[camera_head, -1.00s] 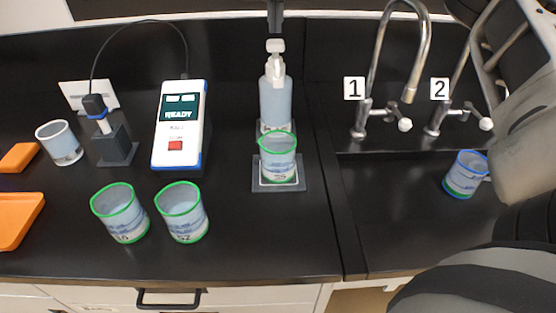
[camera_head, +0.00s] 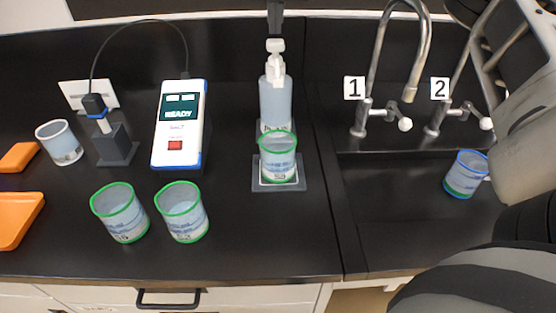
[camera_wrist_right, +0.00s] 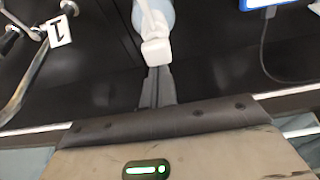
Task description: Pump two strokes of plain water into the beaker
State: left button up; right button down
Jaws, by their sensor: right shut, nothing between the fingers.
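The pump bottle (camera_head: 276,100), pale blue with a white pump head (camera_head: 275,47), stands upright at the back of the bench. A green-rimmed beaker (camera_head: 278,162) stands in front of it on a dark square pad (camera_head: 298,183); its liquid level is hard to tell. My right gripper (camera_head: 275,18) is shut and empty, pointing down just above the pump head, with a small gap showing. My left gripper is out of view.
Two green-rimmed beakers (camera_head: 120,213) (camera_head: 182,212) stand at front left. A meter reading READY (camera_head: 180,130), a probe in its stand (camera_head: 112,140), a white cup (camera_head: 60,143) and orange trays (camera_head: 15,220) are further left. Taps 1 (camera_head: 367,120) and 2 (camera_head: 440,118) and a blue-rimmed beaker (camera_head: 465,174) are right.

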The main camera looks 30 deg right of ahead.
jog(key=shift+f+b, duration=0.55)
jog(key=shift+f, duration=0.75)
jog(key=shift+r+p, duration=1.35)
jog(key=shift+f, duration=0.15)
